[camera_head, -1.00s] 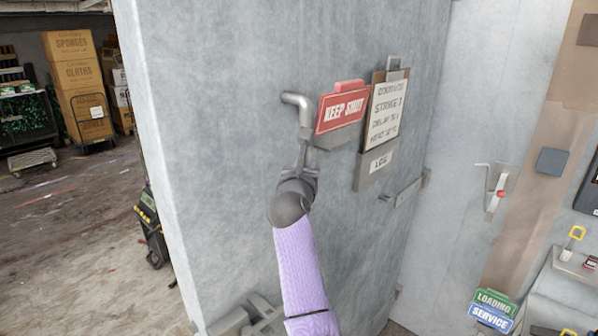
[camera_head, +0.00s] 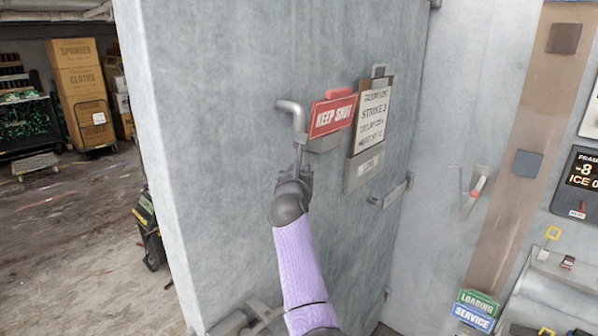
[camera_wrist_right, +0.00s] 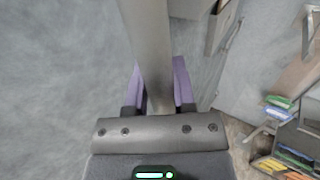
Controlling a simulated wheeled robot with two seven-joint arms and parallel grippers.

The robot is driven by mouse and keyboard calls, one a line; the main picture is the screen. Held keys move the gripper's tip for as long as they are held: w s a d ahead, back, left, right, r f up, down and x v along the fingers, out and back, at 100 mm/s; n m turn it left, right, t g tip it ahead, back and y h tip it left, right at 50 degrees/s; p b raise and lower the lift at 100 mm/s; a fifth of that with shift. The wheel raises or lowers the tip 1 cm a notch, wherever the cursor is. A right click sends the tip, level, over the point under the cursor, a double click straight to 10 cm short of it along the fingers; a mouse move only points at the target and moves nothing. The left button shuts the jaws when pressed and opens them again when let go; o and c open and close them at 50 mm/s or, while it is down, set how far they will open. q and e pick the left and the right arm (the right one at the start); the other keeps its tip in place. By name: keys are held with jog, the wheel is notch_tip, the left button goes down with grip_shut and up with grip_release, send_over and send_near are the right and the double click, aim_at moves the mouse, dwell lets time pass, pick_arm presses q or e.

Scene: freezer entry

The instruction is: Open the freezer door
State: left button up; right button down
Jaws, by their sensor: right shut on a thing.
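The freezer door (camera_head: 220,190) is a large, thick grey slab filling the middle of the head view, its side edge showing at the left. It stands at an angle to the pale wall on the right. A bent grey metal handle (camera_head: 298,122) sticks out from its face. My right gripper (camera_head: 301,165), on a purple arm, is shut on the handle's lower end. In the right wrist view, the grey handle bar (camera_wrist_right: 150,45) runs between the purple fingers of my right gripper (camera_wrist_right: 158,88). My left gripper is not in view.
A red "KEEP SHUT" sign (camera_head: 333,116) and a clipboard (camera_head: 372,118) hang on the door beside the handle. A shelf unit with loading and service signs (camera_head: 477,303) stands at lower right. Boxes on a cart (camera_head: 82,85) stand far left, with open floor before them.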

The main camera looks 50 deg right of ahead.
jog(key=shift+c, duration=2.2)
grip_release()
jog(key=b+v, duration=0.2)
jog(key=v, duration=0.7)
jog(key=shift+s+a, duration=0.2)
jog(key=shift+a, duration=0.1)
